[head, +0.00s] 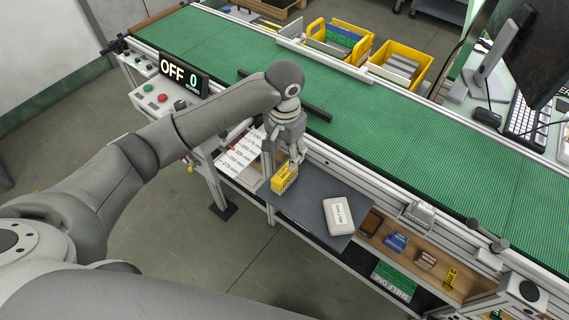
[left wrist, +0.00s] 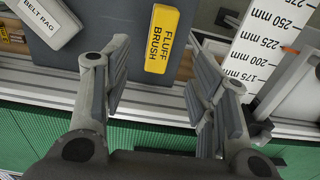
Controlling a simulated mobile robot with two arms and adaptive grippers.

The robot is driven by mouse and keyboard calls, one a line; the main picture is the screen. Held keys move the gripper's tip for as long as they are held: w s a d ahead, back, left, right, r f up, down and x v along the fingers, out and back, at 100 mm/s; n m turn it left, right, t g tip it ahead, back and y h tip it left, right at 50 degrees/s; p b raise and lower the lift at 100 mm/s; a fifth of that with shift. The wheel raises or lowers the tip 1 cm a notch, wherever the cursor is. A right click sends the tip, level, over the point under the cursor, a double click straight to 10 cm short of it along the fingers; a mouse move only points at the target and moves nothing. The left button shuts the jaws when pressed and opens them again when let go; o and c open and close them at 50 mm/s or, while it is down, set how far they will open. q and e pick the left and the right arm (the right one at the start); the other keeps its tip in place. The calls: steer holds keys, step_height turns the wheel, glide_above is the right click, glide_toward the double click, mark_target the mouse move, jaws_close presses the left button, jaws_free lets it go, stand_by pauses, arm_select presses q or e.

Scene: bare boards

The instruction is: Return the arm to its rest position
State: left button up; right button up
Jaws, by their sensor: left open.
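My left arm reaches in from the left in the head view. Its gripper (head: 282,160) points down over the dark grey board beside the conveyor. In the left wrist view the gripper (left wrist: 160,80) has its two fingers spread wide, with nothing between them. A yellow block labelled "FLUFF BRUSH" (left wrist: 162,38) lies on the board just beyond the fingertips; it also shows below the gripper in the head view (head: 284,178). I see no contact between the fingers and the block. My right gripper is not in view.
A white block labelled "BELT RAG" (left wrist: 48,20) lies on the dark board (head: 300,208). The green conveyor (head: 420,140) runs behind, with an "OFF 0" display (head: 180,74) at left. Yellow bins (head: 400,64) stand beyond it. A shelf with small boxes (head: 396,242) is at right.

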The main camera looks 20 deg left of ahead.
arm_select(q)
steer(key=shift+r, duration=0.9)
